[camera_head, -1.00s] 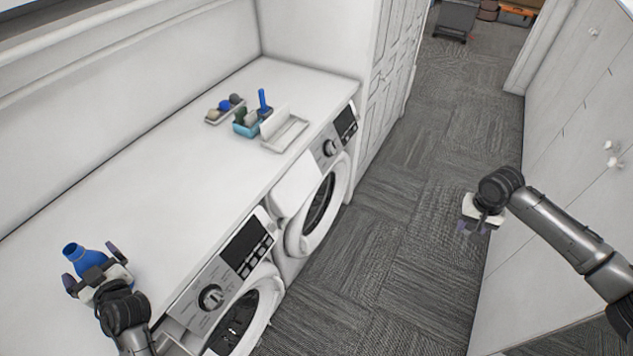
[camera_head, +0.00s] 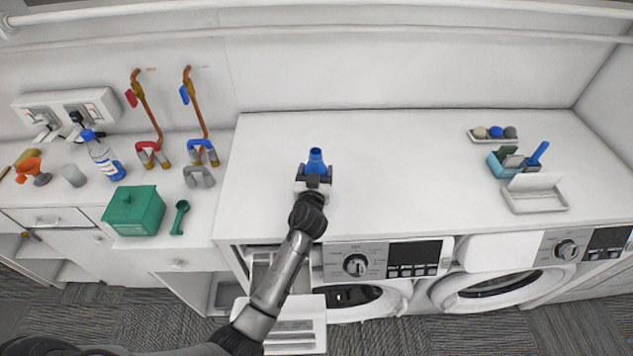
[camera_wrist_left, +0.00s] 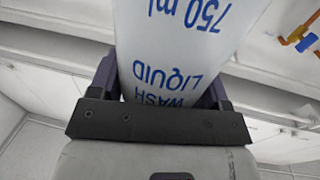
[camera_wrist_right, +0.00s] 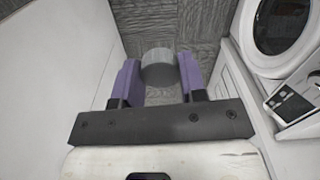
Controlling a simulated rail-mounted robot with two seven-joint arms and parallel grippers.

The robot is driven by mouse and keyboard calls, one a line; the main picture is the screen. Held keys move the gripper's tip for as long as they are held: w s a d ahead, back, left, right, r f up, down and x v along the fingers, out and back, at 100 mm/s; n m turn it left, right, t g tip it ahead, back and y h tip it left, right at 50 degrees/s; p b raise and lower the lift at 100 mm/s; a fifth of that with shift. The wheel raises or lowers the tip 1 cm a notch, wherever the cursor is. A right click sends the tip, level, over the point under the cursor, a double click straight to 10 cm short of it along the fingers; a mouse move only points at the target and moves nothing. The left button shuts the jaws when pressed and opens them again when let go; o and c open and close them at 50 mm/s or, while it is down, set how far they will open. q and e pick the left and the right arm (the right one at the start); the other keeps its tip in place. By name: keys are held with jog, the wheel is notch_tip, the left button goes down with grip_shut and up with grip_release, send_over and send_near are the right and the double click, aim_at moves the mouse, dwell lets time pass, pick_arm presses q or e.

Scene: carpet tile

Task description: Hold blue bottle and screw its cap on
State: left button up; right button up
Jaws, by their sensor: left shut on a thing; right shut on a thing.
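In the left wrist view the bottle's white label (camera_wrist_left: 180,45) with blue lettering fills the space between the purple fingers. My right gripper (camera_wrist_right: 158,72) shows only in its own wrist view, over the carpet. It is shut on a grey round cap-like piece (camera_wrist_right: 158,64) between its fingertips.
A turquoise caddy (camera_head: 505,163) and a white tray (camera_head: 537,204) lie at the right. The worktop between is clear.

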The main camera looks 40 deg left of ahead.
pick_arm(q)
jog(key=shift+c, duration=0.5)
jog(key=shift+r, duration=0.5)
notch_tip(320, 180, up, 17)
jog(key=shift+r+b, duration=0.1)
jog(key=shift+b, duration=0.3)
pick_arm(e)
jog(key=shift+f, duration=0.4)
